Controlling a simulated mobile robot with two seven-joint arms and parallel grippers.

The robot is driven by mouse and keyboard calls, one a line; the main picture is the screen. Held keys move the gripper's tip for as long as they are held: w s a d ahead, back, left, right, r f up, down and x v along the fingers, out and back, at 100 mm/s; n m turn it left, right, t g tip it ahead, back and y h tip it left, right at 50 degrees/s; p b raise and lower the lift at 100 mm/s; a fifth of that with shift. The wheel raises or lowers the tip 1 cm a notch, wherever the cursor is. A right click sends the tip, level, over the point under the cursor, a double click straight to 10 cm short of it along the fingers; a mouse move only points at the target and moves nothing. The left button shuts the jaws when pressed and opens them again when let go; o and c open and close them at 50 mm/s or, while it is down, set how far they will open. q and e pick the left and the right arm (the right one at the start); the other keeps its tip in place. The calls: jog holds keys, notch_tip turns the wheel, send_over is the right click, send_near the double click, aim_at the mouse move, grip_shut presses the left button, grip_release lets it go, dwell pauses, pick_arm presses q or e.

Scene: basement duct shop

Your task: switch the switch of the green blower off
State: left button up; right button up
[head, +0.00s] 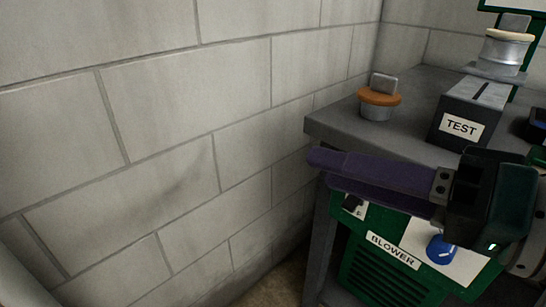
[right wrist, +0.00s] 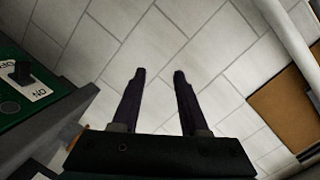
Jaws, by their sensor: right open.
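The green blower (head: 380,268) stands under the grey bench top at the lower right of the head view, with a BLOWER label and a blue knob (head: 440,249). Its black switch (head: 350,204) on a white plate is partly hidden behind my right gripper (head: 317,170). In the right wrist view the switch (right wrist: 20,72) is at the left edge, on a plate with OFF and ON marks. I cannot tell which way its lever is set. My right gripper's purple fingers are apart and empty, in front of the blower's upper part and pointing toward the block wall. My left gripper is not in view.
The pale block wall (head: 180,130) fills the left. The right wrist view shows a brown board (right wrist: 285,100) and pale pipe (right wrist: 288,38).

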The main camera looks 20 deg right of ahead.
jog(key=w+d+f+m+t+h+b, duration=0.1)
jog(key=d+f+m+t+h+b, duration=0.15)
jog(key=f+b, duration=0.45)
jog(key=w+d+f+m+t+h+b, duration=0.1)
jog(key=d+f+m+b, duration=0.25)
jog(key=f+b, duration=0.35)
jog(key=m+h+b, duration=0.4)
jog(key=b, duration=0.5)
send_near(353, 211)
jog(key=w, duration=0.2)
jog(key=shift+t, duration=0.45)
jog(key=w, duration=0.9)
jog(key=shift+w+d+r, duration=0.1)
jog(key=shift+w+d, duration=0.15)
jog(key=shift+w, duration=0.05)
jog(key=shift+c, duration=0.4)
grip_shut()
